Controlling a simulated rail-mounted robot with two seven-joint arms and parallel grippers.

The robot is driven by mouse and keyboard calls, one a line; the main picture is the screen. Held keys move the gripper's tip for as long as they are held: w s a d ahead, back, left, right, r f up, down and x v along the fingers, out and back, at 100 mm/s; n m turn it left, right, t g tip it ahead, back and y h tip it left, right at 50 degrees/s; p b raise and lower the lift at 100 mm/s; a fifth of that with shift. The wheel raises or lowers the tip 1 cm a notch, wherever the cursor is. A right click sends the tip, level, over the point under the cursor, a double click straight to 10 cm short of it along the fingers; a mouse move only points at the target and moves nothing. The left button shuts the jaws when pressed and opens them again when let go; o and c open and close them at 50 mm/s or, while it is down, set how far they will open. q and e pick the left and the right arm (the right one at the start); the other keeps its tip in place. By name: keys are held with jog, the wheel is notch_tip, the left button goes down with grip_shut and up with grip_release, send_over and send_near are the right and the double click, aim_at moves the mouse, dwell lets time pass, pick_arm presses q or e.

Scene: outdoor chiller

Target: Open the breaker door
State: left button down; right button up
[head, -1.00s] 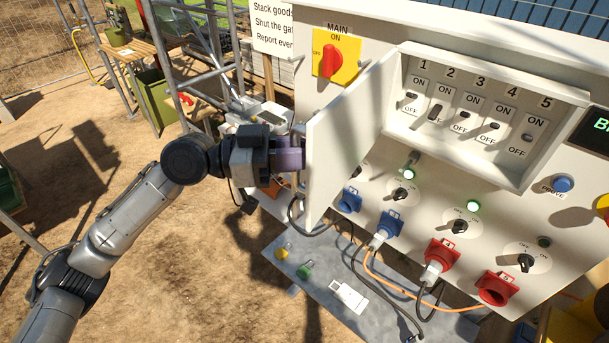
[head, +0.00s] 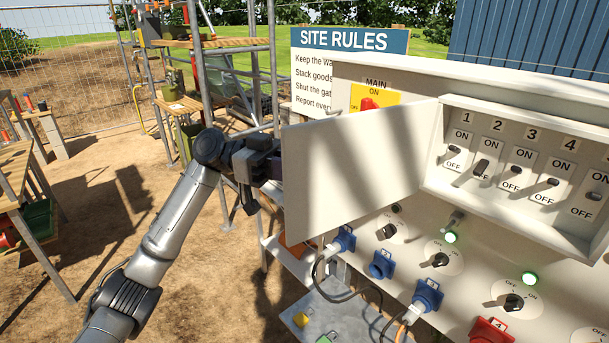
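The breaker door (head: 355,165) is a flat white panel hinged at the left side of the white breaker box (head: 515,215). It stands swung out to the left, well open, and shows its broad face. Behind it the numbered breaker switches (head: 483,168) are exposed. My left gripper (head: 275,166) is at the door's outer left edge. Its fingertips are hidden behind the door, so I cannot see whether they are open, shut or touching it. My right gripper is not in view.
Blue sockets (head: 382,264) and rotary knobs (head: 440,260) sit below the box. A grey shelf (head: 350,318) with padlocks lies beneath. Scaffold poles (head: 200,60) stand behind my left arm.

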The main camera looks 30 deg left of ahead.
pick_arm(q)
jog(key=shift+w+f, duration=0.1)
jog(key=shift+f, duration=0.05)
jog(key=c, duration=1.1)
grip_release()
jog(key=s+a, duration=0.2)
jog(key=a, duration=1.1)
jog(key=shift+a+b, duration=0.3)
